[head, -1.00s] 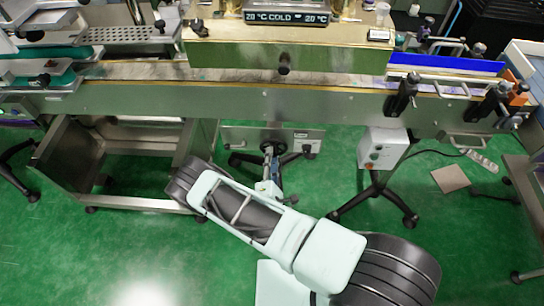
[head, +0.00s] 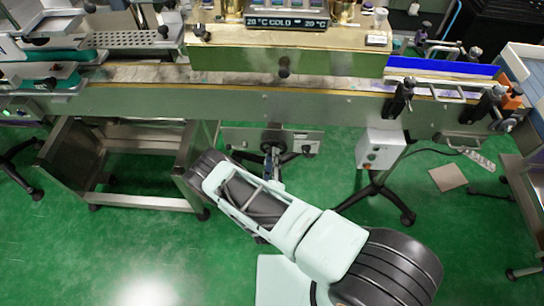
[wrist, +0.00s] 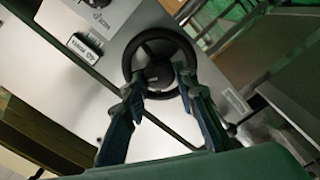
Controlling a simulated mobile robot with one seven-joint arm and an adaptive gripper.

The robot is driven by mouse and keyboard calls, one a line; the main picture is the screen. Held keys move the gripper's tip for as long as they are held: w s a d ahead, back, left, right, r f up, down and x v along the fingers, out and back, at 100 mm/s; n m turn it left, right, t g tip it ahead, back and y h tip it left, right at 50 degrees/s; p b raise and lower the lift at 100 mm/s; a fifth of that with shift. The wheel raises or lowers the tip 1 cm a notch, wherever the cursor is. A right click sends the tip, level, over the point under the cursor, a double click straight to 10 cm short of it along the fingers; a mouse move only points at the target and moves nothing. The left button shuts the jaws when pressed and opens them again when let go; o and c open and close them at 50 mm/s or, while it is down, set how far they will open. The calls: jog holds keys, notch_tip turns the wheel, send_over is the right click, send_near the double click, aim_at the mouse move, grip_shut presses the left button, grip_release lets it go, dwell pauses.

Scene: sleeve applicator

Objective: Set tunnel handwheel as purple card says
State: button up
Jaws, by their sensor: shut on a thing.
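The tunnel handwheel (wrist: 160,36) is a black wheel with spokes and a hub, on a light metal panel in the wrist view. My gripper (wrist: 160,82) has one dark finger at each side of the wheel's lower half, shut on the wheel. In the head view the wheel (head: 272,147) is small and dark, in front of the grey panel (head: 238,138) under the machine. My forearm reaches up to it and my gripper there is hard to make out. I cannot make out a purple card in either view.
A small printed label (wrist: 86,47) sits on the panel beside the wheel. The long conveyor (head: 230,103) runs above the panel. A grey control box (head: 380,147) on a wheeled stand is to the right, a metal frame (head: 140,202) to the left. Green floor is open in front.

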jog(key=shift+d+r+m+p, duration=0.1)
jog(key=shift+m+p, duration=0.3)
jog(key=shift+m, duration=1.6)
jog(key=o, duration=1.2)
jog(key=shift+c, duration=0.2)
jog(key=shift+r, duration=0.1)
notch_tip(320, 180, up, 10)
jog(key=shift+f, duration=0.1)
jog(key=shift+w, duration=0.1)
